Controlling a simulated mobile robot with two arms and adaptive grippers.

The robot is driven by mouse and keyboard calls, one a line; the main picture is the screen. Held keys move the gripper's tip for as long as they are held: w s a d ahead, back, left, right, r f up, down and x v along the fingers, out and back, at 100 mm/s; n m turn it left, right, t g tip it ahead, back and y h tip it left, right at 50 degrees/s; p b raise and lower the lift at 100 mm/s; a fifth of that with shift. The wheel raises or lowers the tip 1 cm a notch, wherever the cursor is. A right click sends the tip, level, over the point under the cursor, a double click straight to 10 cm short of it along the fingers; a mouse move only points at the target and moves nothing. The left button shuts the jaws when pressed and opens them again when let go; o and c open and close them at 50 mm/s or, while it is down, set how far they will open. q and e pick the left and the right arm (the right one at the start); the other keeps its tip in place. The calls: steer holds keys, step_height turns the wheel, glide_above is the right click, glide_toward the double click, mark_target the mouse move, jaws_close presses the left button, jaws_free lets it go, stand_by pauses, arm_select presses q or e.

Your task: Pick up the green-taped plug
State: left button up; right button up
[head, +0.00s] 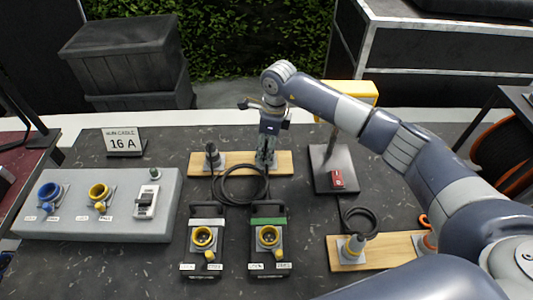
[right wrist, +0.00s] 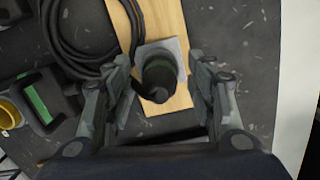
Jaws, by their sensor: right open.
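A dark plug (right wrist: 160,75) with a faint greenish band stands on a pale square base on a wooden board (right wrist: 165,18). My right gripper (right wrist: 162,92) is open above it, with one finger on each side and gaps between fingers and plug. In the head view the right gripper (head: 266,150) points down over the right end of the back wooden board (head: 240,158), largely hiding this plug. A second dark plug (head: 212,157) stands on the left end of that board. My left gripper is not in view.
A coiled black cable (head: 240,185) lies by the board. In front are two socket boxes, one white-striped (head: 206,222), one green-striped (head: 268,222). A grey panel (head: 60,228) is at left, a red-boxed stand (head: 325,160) at right, and another plug board (head: 385,252) front right.

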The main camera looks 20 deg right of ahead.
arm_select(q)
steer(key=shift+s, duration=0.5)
arm_select(e)
jaws_close()
steer(key=shift+r+b, duration=0.3)
steer(key=shift+r, duration=0.3)
step_height(320, 180, up, 8)
steer(key=shift+f+b, duration=0.15)
steer(key=shift+b, duration=1)
arm_select(q)
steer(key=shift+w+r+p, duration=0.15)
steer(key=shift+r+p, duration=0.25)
steer(key=shift+p, duration=1.5)
arm_select(e)
step_height(320, 180, up, 8)
